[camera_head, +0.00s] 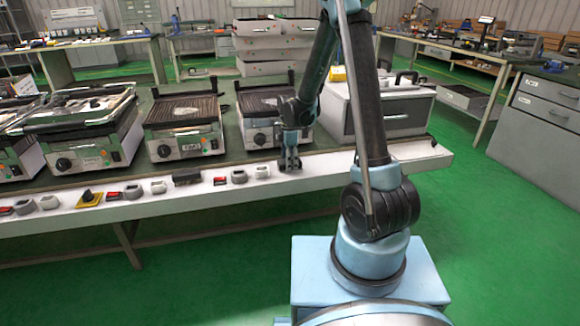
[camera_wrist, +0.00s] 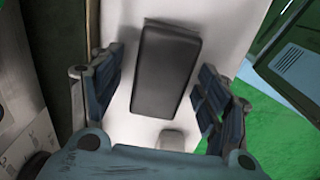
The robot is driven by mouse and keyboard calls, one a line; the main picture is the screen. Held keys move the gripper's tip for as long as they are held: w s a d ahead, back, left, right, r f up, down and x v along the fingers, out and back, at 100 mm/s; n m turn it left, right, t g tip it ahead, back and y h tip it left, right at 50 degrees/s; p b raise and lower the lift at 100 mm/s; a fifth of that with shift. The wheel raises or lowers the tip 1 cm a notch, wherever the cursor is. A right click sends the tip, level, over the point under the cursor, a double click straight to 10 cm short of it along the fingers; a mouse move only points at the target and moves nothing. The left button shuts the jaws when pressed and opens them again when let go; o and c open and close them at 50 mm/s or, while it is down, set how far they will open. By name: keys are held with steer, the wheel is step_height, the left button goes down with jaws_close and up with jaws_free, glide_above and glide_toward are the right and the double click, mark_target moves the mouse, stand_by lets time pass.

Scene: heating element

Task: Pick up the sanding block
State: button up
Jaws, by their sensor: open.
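The sanding block, a dark grey block with rounded edges (camera_wrist: 166,70), lies on a white surface in the wrist view. My gripper (camera_wrist: 160,92) is open, with one finger on each side of the block and visible gaps to both. The block extends upward in the picture past the fingertips. In the head view my gripper (camera_head: 290,163) points down at the white front strip of the bench, and it mostly hides what lies beneath it. A similar dark block (camera_head: 187,177) lies farther left on the strip.
A white-grey part (camera_wrist: 172,143) sits just below the block in the wrist view; in the head view a white part (camera_head: 263,172) is left of my gripper. Contact grills (camera_head: 183,125) stand behind the strip (camera_head: 225,198). Green floor lies in front.

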steer(key=c, duration=1.2)
step_height(320, 180, up, 10)
steer(key=shift+o, duration=0.9)
